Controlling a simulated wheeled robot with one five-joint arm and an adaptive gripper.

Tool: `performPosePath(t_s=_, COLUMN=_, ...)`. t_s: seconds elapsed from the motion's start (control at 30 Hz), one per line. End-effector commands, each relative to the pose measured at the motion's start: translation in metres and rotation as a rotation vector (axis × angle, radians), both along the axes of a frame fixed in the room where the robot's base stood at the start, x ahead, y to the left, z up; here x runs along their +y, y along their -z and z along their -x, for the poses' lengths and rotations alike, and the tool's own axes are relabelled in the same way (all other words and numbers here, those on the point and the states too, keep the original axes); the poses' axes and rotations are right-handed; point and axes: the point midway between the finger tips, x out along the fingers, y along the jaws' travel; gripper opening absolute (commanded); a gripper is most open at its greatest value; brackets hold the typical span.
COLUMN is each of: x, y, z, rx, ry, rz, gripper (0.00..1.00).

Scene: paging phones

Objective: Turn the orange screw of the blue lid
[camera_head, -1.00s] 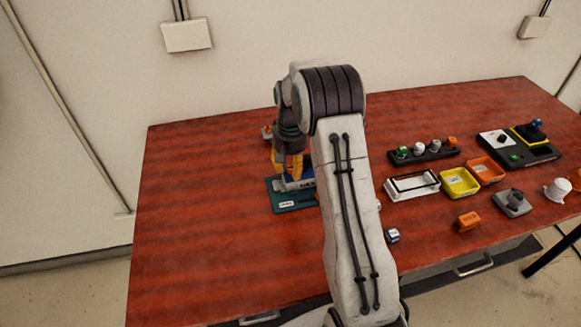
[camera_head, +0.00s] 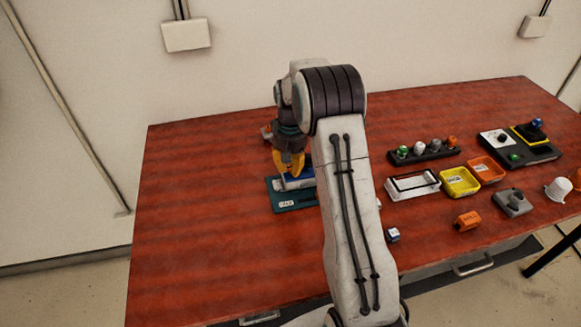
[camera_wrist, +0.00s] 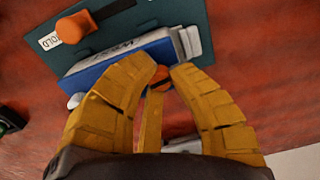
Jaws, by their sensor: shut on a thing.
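My gripper (camera_wrist: 164,72) has yellow fingers. In the wrist view they are closed around the orange screw (camera_wrist: 158,82) at the near edge of the blue lid (camera_wrist: 98,76). The fingers hide much of the screw. The lid lies on a teal board (camera_wrist: 180,14) that bears a white label and an orange knob (camera_wrist: 76,28). In the head view my gripper (camera_head: 290,170) points down at the blue lid (camera_head: 302,181) on the teal board (camera_head: 306,199). The screw cannot be made out there, and my arm covers the board's right part.
Right of my arm are a rack of coloured knobs (camera_head: 424,150), a white tray (camera_head: 393,192), a yellow bin (camera_head: 459,193) and an orange bin (camera_head: 497,177). A small cube (camera_head: 393,236) and an orange block (camera_head: 468,221) lie nearer. The table's left side (camera_head: 205,220) is bare.

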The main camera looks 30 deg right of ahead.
Motion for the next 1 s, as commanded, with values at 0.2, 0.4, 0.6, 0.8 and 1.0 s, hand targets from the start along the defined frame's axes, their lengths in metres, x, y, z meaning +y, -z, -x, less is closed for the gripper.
performPosePath(t_s=0.2, x=0.0001, y=0.0021, z=0.0006, rx=0.003, ry=-0.171, rz=-0.001, gripper=0.00)
performPosePath(t_s=0.4, x=0.0001, y=0.0020, z=0.0008, rx=0.003, ry=-0.313, rz=0.000, gripper=0.00)
performPosePath(t_s=0.6, x=0.0002, y=0.0019, z=0.0010, rx=0.004, ry=-0.416, rz=-0.001, gripper=0.00)
performPosePath(t_s=0.8, x=0.0002, y=0.0018, z=0.0012, rx=0.005, ry=-0.474, rz=-0.002, gripper=0.00)
performPosePath(t_s=1.0, x=0.0002, y=0.0018, z=0.0013, rx=0.005, ry=-0.493, rz=-0.002, gripper=0.00)
